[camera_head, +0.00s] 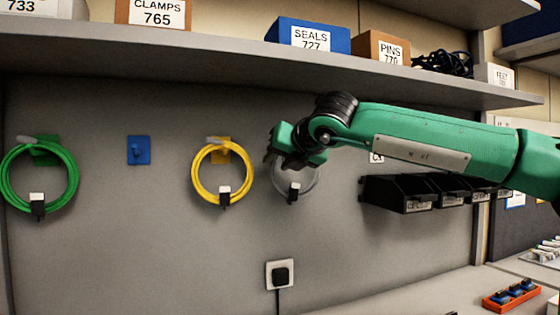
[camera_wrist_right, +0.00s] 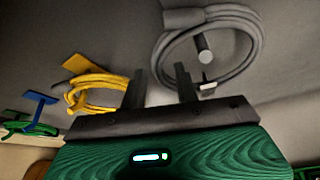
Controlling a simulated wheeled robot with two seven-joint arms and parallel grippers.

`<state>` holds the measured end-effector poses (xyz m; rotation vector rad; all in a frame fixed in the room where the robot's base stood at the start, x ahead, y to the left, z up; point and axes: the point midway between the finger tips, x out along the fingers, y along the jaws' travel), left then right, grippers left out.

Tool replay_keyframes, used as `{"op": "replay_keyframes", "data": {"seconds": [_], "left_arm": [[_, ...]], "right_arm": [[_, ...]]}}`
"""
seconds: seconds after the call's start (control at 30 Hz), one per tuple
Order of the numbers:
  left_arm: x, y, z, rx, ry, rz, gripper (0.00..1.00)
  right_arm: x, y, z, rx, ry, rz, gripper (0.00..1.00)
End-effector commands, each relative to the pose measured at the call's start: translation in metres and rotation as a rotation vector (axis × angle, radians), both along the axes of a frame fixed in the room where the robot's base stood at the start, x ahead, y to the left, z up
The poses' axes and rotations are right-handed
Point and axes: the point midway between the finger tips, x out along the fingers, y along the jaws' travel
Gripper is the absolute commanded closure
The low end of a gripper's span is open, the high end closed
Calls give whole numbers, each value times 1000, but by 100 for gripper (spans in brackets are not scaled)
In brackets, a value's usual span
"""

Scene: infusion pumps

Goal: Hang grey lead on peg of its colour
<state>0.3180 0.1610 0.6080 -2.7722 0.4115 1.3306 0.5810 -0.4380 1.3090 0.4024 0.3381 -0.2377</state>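The grey lead (camera_head: 312,180) is a coil at the wall, partly hidden behind my right gripper in the head view. In the right wrist view the grey lead (camera_wrist_right: 248,62) is a loop around a grey peg (camera_wrist_right: 205,55), whose round end points out inside the coil. A white tag and dark plug sit at its lower part. My right gripper (camera_head: 283,160) is just in front of the coil. My left gripper is out of view.
A yellow lead (camera_head: 240,185) hangs at a yellow peg plate left of my gripper. A blue peg (camera_head: 138,150) is bare. A green lead (camera_head: 68,195) hangs far left. A shelf (camera_head: 200,48) with boxes runs above; black bins (camera_head: 400,195) are at right.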

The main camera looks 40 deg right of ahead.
Motion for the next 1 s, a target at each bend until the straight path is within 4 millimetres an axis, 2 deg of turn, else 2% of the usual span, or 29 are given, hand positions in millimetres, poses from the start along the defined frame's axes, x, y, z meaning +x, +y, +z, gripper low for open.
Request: {"op": "replay_keyframes", "data": {"seconds": [0.33, 0.47, 0.67, 1.0], "left_arm": [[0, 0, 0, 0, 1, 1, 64], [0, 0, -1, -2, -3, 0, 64], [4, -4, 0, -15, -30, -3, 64], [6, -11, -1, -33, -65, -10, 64]], "right_arm": [[-1, 0, 0, 0, 1, 0, 59], [-8, 1, 3, 1, -1, -1, 59], [-35, 6, 15, 0, -5, 0, 59], [-94, 16, 38, -1, -4, 0, 59]]}}
